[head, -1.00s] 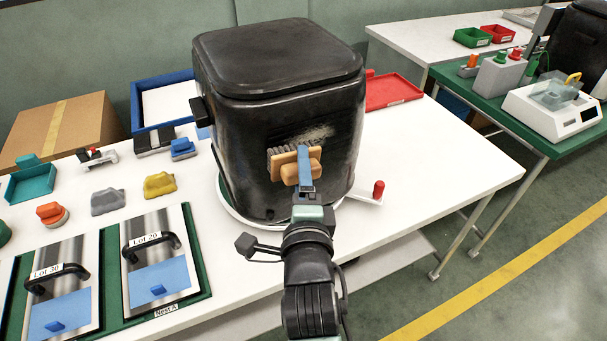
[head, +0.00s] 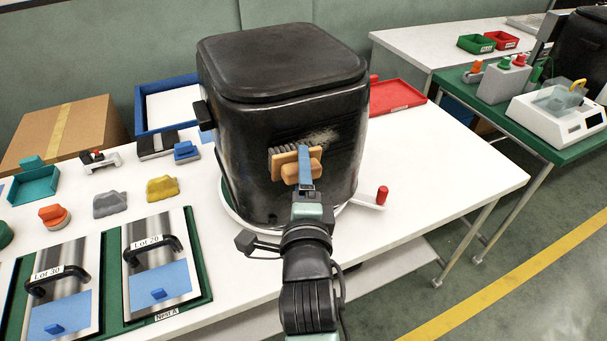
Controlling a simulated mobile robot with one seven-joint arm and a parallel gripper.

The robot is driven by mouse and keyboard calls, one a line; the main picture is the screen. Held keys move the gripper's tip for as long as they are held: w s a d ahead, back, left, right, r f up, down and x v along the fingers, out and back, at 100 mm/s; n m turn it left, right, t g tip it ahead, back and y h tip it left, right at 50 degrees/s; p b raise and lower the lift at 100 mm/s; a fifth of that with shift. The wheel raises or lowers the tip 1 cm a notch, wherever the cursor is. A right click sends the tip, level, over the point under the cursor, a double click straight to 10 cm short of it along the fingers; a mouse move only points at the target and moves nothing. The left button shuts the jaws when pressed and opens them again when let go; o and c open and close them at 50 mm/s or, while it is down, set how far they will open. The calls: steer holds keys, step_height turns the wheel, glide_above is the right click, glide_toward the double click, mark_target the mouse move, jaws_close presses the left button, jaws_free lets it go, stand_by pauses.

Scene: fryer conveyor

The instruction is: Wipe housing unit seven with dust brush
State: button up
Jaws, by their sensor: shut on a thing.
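A large black housing (head: 240,150) with a rounded lid stands on a white round turntable (head: 231,214) on the white table. A light dusty smudge (head: 322,137) shows on its front face, towards the right. My gripper (head: 305,172) is shut on the dust brush (head: 287,153), which has an orange-tan body and grey bristles. The brush is at the front face, just left of and below the smudge. The bristles face the housing; I cannot tell whether they touch it. A unit number is not visible on the housing.
A red-knobbed handle (head: 382,195) sticks out at the turntable's right. Left of the housing lie a blue tray (head: 140,119), coloured blocks and two lidded nests (head: 157,262). A red tray (head: 397,94) lies behind right. The table's right front is clear.

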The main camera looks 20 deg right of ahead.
steer(key=shift+w, duration=0.6)
